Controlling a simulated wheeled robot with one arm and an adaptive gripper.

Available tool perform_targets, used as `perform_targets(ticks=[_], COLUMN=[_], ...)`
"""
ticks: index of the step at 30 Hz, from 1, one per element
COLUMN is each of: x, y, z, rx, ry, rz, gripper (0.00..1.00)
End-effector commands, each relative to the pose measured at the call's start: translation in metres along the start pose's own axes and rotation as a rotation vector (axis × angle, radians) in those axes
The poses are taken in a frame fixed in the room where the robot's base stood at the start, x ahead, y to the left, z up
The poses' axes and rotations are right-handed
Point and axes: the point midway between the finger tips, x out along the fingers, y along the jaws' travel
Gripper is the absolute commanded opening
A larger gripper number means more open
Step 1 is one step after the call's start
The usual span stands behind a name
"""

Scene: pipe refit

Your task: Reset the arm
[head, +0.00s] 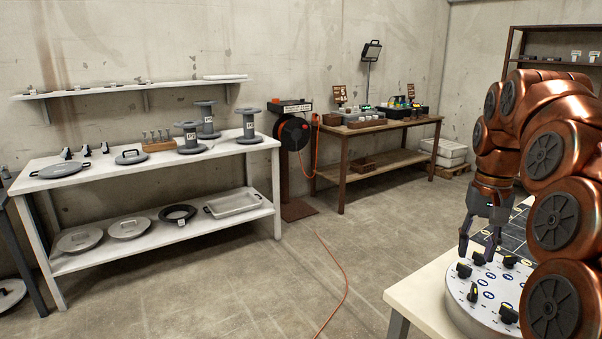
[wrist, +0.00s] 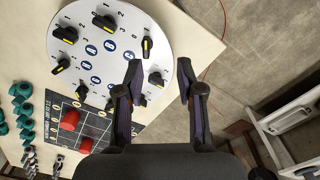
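My gripper (head: 477,240) hangs from my copper-coloured arm at the right of the head view, pointing down above the edge of a round white dial board. The round board (wrist: 120,68) carries several black knobs with yellow marks. It also shows in the head view (head: 462,298), partly hidden by my arm.
A dark panel (wrist: 92,122) with red parts, and several green parts (wrist: 22,110), lie beside the board on the pale table (head: 412,287). A white shelf bench (head: 105,188) and a wooden bench (head: 385,127) stand along the walls. An orange cable (head: 345,275) crosses the open floor.

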Motion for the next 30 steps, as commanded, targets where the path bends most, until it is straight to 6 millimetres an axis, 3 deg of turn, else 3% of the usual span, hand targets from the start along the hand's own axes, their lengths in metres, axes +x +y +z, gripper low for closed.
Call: perform_targets(ticks=[6,15,23,30], x=[0.018,0.053,0.091,0.130], y=[-0.032,-0.060,-0.068,-0.063], z=[0.047,0.120,0.189,0.255], rx=[-0.122,-0.257,-0.340,-0.391], ry=[-0.030,-0.080,-0.126,-0.169], rz=[0.010,0.023,0.034,0.045], gripper=[0.38,0.38,0.38,0.38])
